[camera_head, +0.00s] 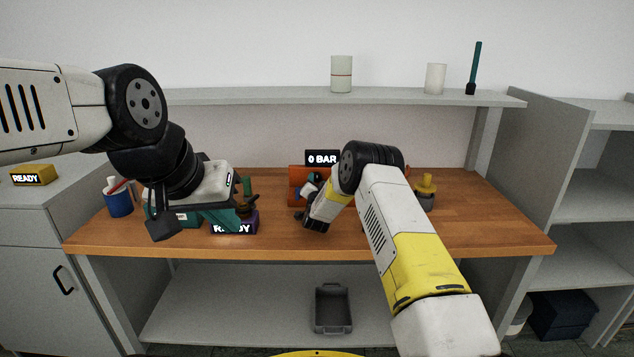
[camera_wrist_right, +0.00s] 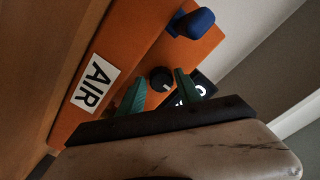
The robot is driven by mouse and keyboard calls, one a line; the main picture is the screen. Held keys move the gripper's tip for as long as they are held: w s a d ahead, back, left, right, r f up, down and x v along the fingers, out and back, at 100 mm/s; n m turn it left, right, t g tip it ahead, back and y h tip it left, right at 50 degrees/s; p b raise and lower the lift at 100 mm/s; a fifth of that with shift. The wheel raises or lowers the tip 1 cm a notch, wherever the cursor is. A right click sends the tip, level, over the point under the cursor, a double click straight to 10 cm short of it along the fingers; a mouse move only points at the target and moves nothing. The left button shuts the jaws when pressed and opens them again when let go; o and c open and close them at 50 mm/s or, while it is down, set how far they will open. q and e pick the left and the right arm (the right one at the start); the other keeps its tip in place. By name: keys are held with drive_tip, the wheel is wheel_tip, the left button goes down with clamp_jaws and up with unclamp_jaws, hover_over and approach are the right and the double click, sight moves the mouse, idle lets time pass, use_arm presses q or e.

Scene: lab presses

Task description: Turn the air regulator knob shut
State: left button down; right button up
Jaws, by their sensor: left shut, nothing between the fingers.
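The orange air regulator (camera_head: 297,174) stands at the back middle of the bench, under a black display (camera_head: 322,158) reading "0 BAR". In the right wrist view its orange face (camera_wrist_right: 130,40) carries an "AIR" label (camera_wrist_right: 95,83) and a round black knob (camera_wrist_right: 161,80) with a pale mark. My right gripper (camera_wrist_right: 160,77) is open, its two teal fingers on either side of the knob; I cannot tell whether they touch it. In the head view my right wrist hides much of the regulator. My left gripper (camera_head: 228,222) is shut and empty at the left, over the bench.
A blue part (camera_wrist_right: 192,23) sticks out from the regulator. The bench's right end is clear.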

drive_tip(key=shift+s, duration=0.1)
drive_tip(key=s, duration=0.7)
drive_tip(key=shift+s, duration=0.3)
wheel_tip(320, 180, up, 12)
drive_tip(key=s+d+n+g+y, duration=0.2)
drive_tip(key=s+d+r+n+g+y, duration=0.1)
drive_tip(key=s+d+r+n+g, duration=0.25)
drive_tip(key=s+r, duration=0.65)
drive_tip(key=s+d+n+g, duration=0.1)
drive_tip(key=s+d+g, duration=0.2)
drive_tip(key=s, duration=1.6)
drive_tip(key=s+d+r+n+g, duration=0.1)
drive_tip(key=s+d+g, duration=0.2)
drive_tip(key=s, duration=1.6)
drive_tip(key=d, duration=0.2)
drive_tip(key=shift+s+d+n+h, duration=0.3)
drive_tip(key=shift+d+n+h, duration=0.05)
drive_tip(key=shift+d+h, duration=0.05)
